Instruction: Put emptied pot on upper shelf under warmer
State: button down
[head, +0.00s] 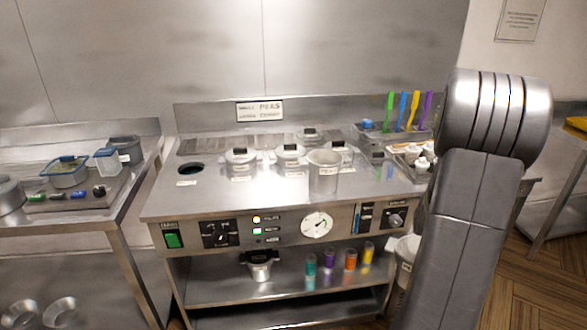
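The warmer (250,204) is a steel counter unit with lidded pots sunk in its top. One round well (191,168) at its left is open and dark. A plain steel open-topped pot (323,178) stands on the top, right of the middle. The upper shelf (215,289) under the warmer holds a small steel pot (260,270) with a dark top, upright, left of the middle. I cannot tell whether either pot is empty. My arm fills the right side of the view; my gripper is not in view.
Several coloured jars (350,261) stand on the upper shelf's right half; its left end is bare. A white bucket (405,250) is beside the warmer's right side, partly behind my arm. A side table (125,195) stands left. Coloured utensils (402,111) stand at the back right.

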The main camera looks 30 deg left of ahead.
aim_at(291, 259)
jog(key=k+j, duration=0.15)
jog(key=j, duration=0.2)
jog(key=k+j, duration=0.1)
jog(key=j, duration=0.3)
jog(key=k+j, duration=0.15)
jog(key=j, duration=0.2)
jog(key=k+j, duration=0.1)
jog(key=j, duration=0.3)
jog(key=k+j, duration=0.15)
jog(key=j, duration=0.2)
